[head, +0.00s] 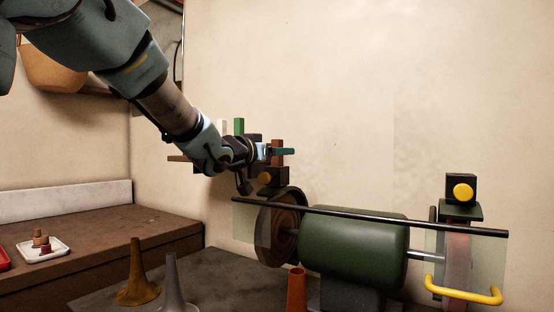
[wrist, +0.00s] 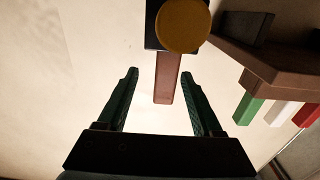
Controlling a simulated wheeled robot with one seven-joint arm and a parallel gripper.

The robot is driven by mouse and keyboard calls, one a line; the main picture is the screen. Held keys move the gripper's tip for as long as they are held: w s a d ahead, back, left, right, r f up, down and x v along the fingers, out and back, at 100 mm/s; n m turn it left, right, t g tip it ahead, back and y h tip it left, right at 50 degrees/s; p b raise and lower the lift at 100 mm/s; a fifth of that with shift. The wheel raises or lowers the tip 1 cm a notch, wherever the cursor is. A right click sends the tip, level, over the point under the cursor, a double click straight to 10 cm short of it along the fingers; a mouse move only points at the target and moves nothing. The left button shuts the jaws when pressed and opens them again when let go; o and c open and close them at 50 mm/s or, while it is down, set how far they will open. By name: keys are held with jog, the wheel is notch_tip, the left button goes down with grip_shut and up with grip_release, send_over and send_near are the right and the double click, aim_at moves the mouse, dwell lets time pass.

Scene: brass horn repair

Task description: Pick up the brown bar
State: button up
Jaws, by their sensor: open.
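The brown bar (head: 276,145) stands upright by a dark block with a yellow knob (head: 265,177) in the head view. In the wrist view the brown bar (wrist: 167,80) reaches from the block, and its free end shows between my two fingers. My gripper (head: 289,151) is open, with its teal fingers level with the bar and partly over it in the head view. In the wrist view the fingers of my gripper (wrist: 160,73) stand on both sides of the bar, with a gap showing on each side. No touch shows.
A brown rack (wrist: 280,80) holds green (wrist: 248,108), white (wrist: 281,114) and red (wrist: 308,117) bars beside my gripper. A green grinder (head: 353,245) with wheels and clear guards stands below. Horn-shaped cones (head: 138,277) stand on the grey bench. The wall is close behind.

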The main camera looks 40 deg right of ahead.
jog(key=d, duration=0.1)
jog(key=w+d+p, duration=0.1)
jog(key=d+r+p, duration=0.1)
jog(key=shift+w+d, duration=0.2)
jog(key=shift+w, duration=0.05)
jog(key=shift+w+d+f, duration=0.1)
jog(key=shift+w+d, duration=0.05)
jog(key=shift+d, duration=0.25)
grip_shut()
